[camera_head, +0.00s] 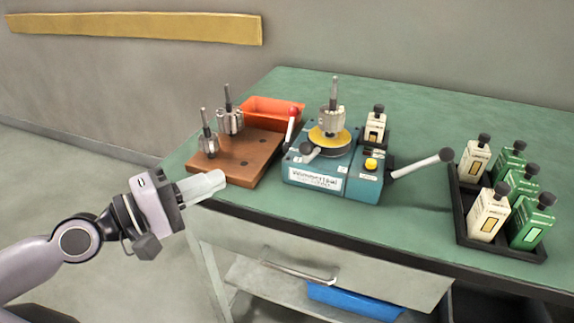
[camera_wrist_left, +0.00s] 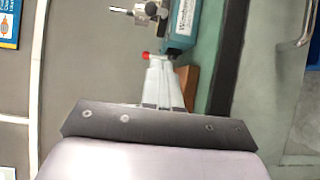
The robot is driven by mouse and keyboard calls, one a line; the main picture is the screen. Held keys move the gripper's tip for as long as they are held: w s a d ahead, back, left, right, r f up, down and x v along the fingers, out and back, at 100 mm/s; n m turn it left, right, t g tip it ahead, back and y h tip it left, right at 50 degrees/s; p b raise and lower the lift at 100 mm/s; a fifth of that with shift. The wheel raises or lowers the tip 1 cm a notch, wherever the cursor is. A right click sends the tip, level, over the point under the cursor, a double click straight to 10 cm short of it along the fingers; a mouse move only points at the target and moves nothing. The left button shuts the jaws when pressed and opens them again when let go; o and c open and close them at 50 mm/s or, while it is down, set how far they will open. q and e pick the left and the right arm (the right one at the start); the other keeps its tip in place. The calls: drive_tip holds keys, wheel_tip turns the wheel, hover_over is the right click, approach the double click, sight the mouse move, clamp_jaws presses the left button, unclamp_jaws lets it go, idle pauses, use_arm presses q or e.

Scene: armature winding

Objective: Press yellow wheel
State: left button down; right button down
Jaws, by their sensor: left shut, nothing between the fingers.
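A teal winding machine (camera_head: 312,188) stands on the green bench. A yellow wheel (camera_head: 329,137) lies flat on its round turntable, with a metal armature (camera_head: 332,114) upright at its centre. A round yellow button (camera_head: 371,163) is on the machine's right box. My left gripper (camera_head: 215,182) is shut and empty, in front of the bench's left front edge, left of the machine and apart from the wheel. In the left wrist view the shut fingers (camera_wrist_left: 160,75) point toward the machine (camera_wrist_left: 182,22); the wheel cannot be made out there. My right gripper is not in view.
A brown wooden block (camera_head: 240,165) with two armatures and an orange bin (camera_head: 272,110) stand left of the machine. A red-knobbed lever (camera_head: 291,124) and a white-handled crank (camera_head: 424,164) stick out. A black tray (camera_head: 459,212) of bottles is at right. The bench's back right is clear.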

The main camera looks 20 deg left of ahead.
use_arm(q)
drive_tip(key=p+x, duration=0.5)
drive_tip(key=x, duration=0.4)
drive_tip(key=shift+w+d+r, duration=0.15)
drive_tip(key=shift+w+d, duration=0.05)
drive_tip(key=shift+w, duration=0.1)
drive_tip(key=shift+w+d+p, duration=0.3)
drive_tip(key=shift+d+p, duration=0.45)
drive_tip(key=shift+d, duration=0.2)
drive_tip(key=shift+w+d, duration=0.1)
drive_tip(key=shift+d, duration=0.65)
drive_tip(key=shift+d+p, duration=0.3)
drive_tip(key=shift+d, duration=0.05)
drive_tip(key=shift+f, duration=0.2)
